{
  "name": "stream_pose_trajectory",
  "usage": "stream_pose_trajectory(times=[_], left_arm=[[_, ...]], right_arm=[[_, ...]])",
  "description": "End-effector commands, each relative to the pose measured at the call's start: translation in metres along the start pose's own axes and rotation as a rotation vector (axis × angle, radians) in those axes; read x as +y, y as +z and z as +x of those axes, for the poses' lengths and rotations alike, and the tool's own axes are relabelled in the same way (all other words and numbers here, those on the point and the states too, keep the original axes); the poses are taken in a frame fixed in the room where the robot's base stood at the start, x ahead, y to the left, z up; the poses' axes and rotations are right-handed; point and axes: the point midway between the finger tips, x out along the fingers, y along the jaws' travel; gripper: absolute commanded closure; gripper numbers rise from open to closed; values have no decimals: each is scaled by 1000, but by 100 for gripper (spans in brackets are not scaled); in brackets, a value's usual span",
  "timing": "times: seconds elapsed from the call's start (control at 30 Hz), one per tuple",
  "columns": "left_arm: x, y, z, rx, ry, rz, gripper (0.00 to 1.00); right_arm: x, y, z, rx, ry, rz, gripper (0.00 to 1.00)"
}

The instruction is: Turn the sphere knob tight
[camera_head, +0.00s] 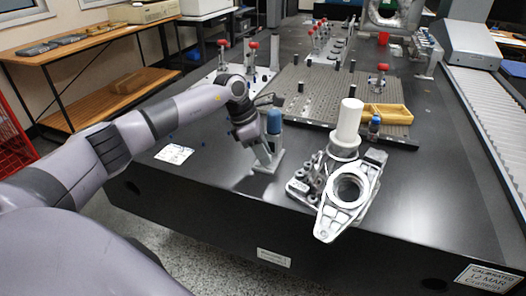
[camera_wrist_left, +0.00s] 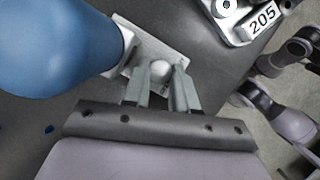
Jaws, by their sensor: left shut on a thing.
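The sphere knob (camera_wrist_left: 160,69) is a small pale grey ball at the base of a stand with a large blue top (camera_head: 273,122). My left gripper (camera_head: 264,157) reaches down beside this stand on the dark table. In the left wrist view its two fingers (camera_wrist_left: 161,82) lie on either side of the knob and are shut on it. The blue top (camera_wrist_left: 55,45) fills the upper left of that view. In the head view the knob is hidden or too small to make out. My right gripper does not show.
A metal casting (camera_head: 335,214) and a white cylinder (camera_head: 348,124) stand to the right of the stand. A perforated plate (camera_head: 310,92) with a yellow tray (camera_head: 388,113) lies behind. A paper sheet (camera_head: 174,154) lies to the left. The table's front edge is near.

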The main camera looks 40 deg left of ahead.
Motion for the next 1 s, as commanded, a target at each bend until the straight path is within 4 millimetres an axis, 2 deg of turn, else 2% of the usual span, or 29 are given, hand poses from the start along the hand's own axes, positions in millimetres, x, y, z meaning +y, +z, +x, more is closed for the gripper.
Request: stream_pose_trajectory(times=[0.23,0.27,0.3,0.33,0.8,1.0], left_arm=[[0,0,0,0,0,0,100],[0,0,0,0,1,-1,64],[0,0,0,0,1,-1,50],[0,0,0,0,1,-1,47],[1,0,-1,-1,7,-7,47],[1,0,-2,-2,37,-74,47]], right_arm=[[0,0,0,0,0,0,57],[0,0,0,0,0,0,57],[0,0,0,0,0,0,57],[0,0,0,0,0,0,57],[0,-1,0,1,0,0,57],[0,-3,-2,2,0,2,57]])
